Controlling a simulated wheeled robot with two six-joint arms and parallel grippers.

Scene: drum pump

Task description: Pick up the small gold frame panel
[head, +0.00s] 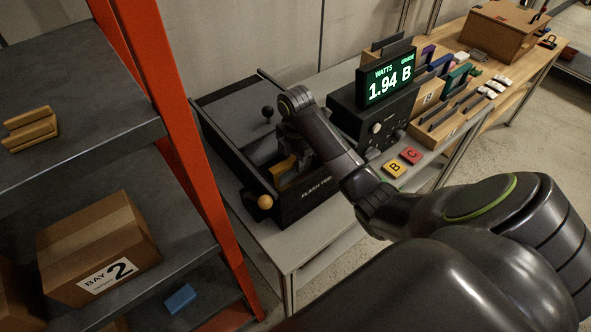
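A small gold panel (285,166) shows inside the open black tester box (313,201) on the grey bench; I cannot tell for sure that it is the gold frame panel. My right arm reaches in from the lower right, and its gripper (287,146) points down into the box, just above the gold piece. Its fingers are dark and largely hidden by the wrist, so I cannot tell whether they are open, or touching the piece. Tan-gold blocks (30,129) lie on the upper shelf at the left. My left gripper is not in view.
An orange post (172,110) stands between the shelves and the bench. The box has a black knob (268,112) and a tan ball knob (265,202). A meter (388,80) reads 1.94 B. B (395,168) and C (410,155) pads lie in front of it.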

